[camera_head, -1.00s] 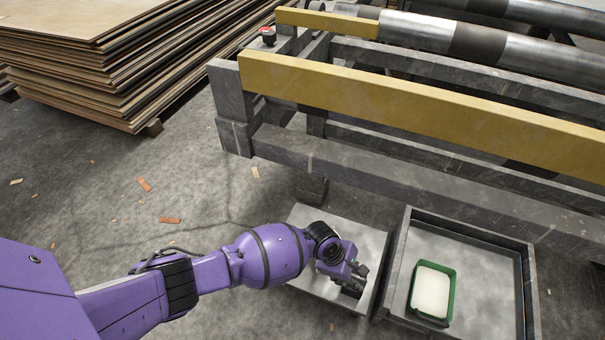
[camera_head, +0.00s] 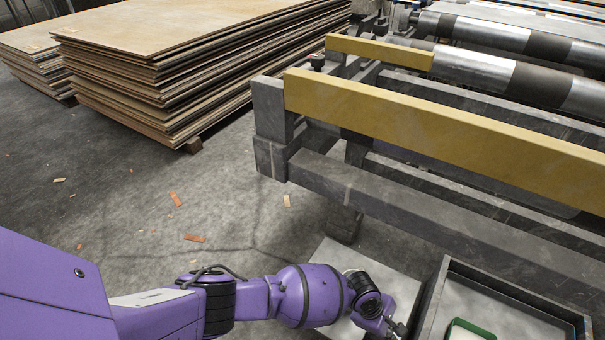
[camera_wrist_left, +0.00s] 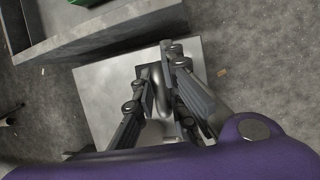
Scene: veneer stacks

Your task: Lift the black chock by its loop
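My left gripper (camera_head: 392,328) is low over a pale metal plate (camera_head: 398,287) on the floor, at the bottom of the head view. In the left wrist view the two fingers of this gripper (camera_wrist_left: 157,62) point down over the same plate (camera_wrist_left: 100,88). A dark, rounded piece (camera_wrist_left: 160,92) shows between the fingers, probably the black chock or its loop. Its outline is unclear, and whether the fingers touch or grip it cannot be told. The fingers hide part of it. My right gripper is in neither view.
A grey-walled metal tray (camera_head: 441,300) stands right of the plate, holding a green container (camera_head: 484,330) with white contents. A machine frame with a yellow beam (camera_head: 440,125) crosses behind. Veneer stacks (camera_head: 160,70) stand at back left. The floor left of the plate is mostly open, with scattered chips.

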